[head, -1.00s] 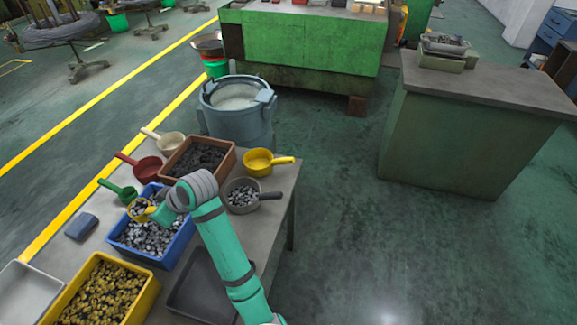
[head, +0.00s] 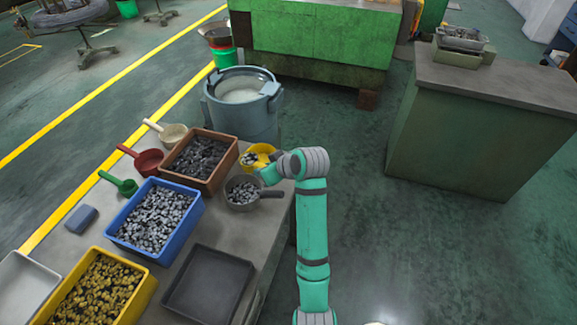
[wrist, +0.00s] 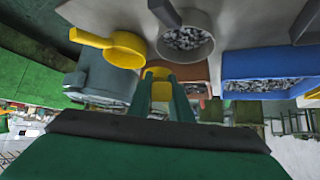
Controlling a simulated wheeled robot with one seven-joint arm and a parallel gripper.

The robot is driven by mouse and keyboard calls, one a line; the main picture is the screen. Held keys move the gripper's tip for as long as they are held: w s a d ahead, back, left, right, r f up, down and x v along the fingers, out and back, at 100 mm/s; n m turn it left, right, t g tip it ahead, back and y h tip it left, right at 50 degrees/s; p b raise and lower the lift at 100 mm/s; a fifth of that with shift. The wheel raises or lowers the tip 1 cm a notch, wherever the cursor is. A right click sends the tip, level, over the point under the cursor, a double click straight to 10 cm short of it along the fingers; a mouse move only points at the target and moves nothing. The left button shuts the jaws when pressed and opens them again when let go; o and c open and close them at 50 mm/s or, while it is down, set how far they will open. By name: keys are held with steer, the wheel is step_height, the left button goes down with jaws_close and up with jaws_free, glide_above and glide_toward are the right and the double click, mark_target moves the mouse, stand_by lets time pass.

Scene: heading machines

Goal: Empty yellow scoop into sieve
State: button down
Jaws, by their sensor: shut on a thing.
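My gripper (head: 268,173) is shut on a small yellow scoop, whose yellow part shows between the teal fingers in the wrist view (wrist: 160,76). In the head view, the held scoop (head: 251,159) appears to carry grey pieces and overlaps another yellow scoop (head: 262,149) on the table corner. That second scoop looks empty in the wrist view (wrist: 125,52), its handle pointing left. I cannot tell for sure which thing is the sieve; a grey tray (head: 462,39) with pieces stands on the right-hand bench.
A grey scoop (head: 232,200) of metal pieces sits beside my gripper. Brown (head: 183,177), blue (head: 197,226) and yellow (head: 147,297) bins and an empty dark tray (head: 245,268) share the table. A barrel (head: 240,122) stands behind it. Open floor separates the table from the bench (head: 452,145).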

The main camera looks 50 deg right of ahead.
steer(key=shift+s+d+f, duration=0.15)
steer(key=shift+s+d, duration=0.2)
steer(key=shift+a+f+n+h, duration=0.2)
steer(key=shift+f+n+h, duration=0.3)
steer(key=shift+f+h, duration=0.55)
steer(key=shift+a+n+h, duration=0.15)
steer(key=shift+n+h, duration=0.15)
steer(key=shift+h, duration=0.25)
steer(key=shift+a+n+h, duration=0.25)
steer(key=shift+n+h, duration=0.15)
steer(key=shift+h, duration=0.4)
steer(key=shift+w+a+f+n+h, duration=0.1)
steer(key=shift+a+f+n+h, duration=0.1)
steer(key=shift+n+h, duration=0.3)
steer(key=shift+w+a+f+n+h, duration=0.1)
steer(key=shift+a+n+h, duration=0.15)
steer(key=shift+h, duration=0.35)
steer(key=shift+a+f+n+t+h, duration=0.3)
steer(key=shift+f+n+h, duration=0.1)
steer(key=shift+n+h, duration=0.4)
steer(key=shift+a+f+n+t+h, duration=0.35)
steer(key=shift+f+n+h, duration=0.15)
steer(key=shift+h, duration=0.35)
steer(key=shift+a+f+n+t+h, duration=0.25)
steer(key=shift+a+f+n+h, duration=0.1)
steer(key=shift+n+h, duration=0.45)
steer(key=shift+w+a, duration=0.1)
steer(key=shift+w, duration=0.05)
